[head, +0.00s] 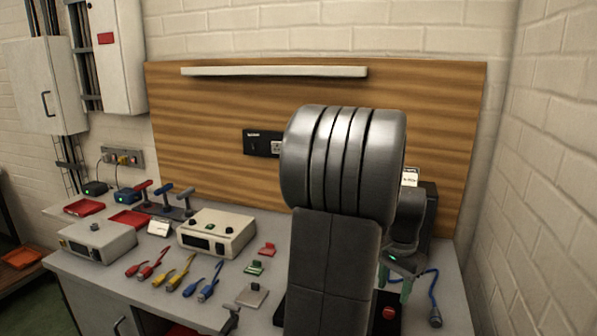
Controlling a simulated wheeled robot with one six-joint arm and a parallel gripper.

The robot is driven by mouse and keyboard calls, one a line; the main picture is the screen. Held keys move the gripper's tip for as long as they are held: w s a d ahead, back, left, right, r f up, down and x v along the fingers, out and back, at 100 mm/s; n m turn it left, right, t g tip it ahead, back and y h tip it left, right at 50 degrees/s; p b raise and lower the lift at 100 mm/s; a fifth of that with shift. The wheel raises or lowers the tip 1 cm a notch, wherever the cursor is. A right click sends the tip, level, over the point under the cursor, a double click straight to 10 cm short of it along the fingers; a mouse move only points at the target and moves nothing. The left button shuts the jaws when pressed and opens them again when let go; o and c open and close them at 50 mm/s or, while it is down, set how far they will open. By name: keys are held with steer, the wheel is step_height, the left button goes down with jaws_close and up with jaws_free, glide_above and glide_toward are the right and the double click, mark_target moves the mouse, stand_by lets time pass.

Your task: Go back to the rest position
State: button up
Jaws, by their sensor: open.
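My gripper (395,284) is at the right end of the workbench (218,318), partly behind my own large grey arm link. Its two greenish fingers point down and stand apart, with nothing visible between them. It is above a dark base with a red button (389,312). A dark upright box (428,205) with a small white label stands behind it. My arm hides the middle right of the bench. I cannot make out a sealed cylinder.
Two pale instrument boxes (217,232) (97,240), red trays (129,219), and several coloured cables (182,272) lie on the left and middle bench. A blue cable (434,300) lies right of my gripper. A wooden panel (215,130) backs the bench; a brick wall is close on the right.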

mark_target(389, 310)
step_height(389, 310, down, 6)
steer(key=shift+r, duration=0.2)
steer(key=shift+f, duration=0.2)
steer(key=n, duration=0.5)
steer(key=n+b, duration=0.1)
steer(key=n, duration=0.4)
steer(key=shift+n, duration=0.3)
steer(key=n+b, duration=0.1)
steer(key=n, duration=0.3)
steer(key=shift+n, duration=0.3)
steer(key=shift+r+n+b, duration=0.1)
steer(key=shift+n+b, duration=0.35)
steer(key=shift+n, duration=2.15)
steer(key=shift+r, duration=0.1)
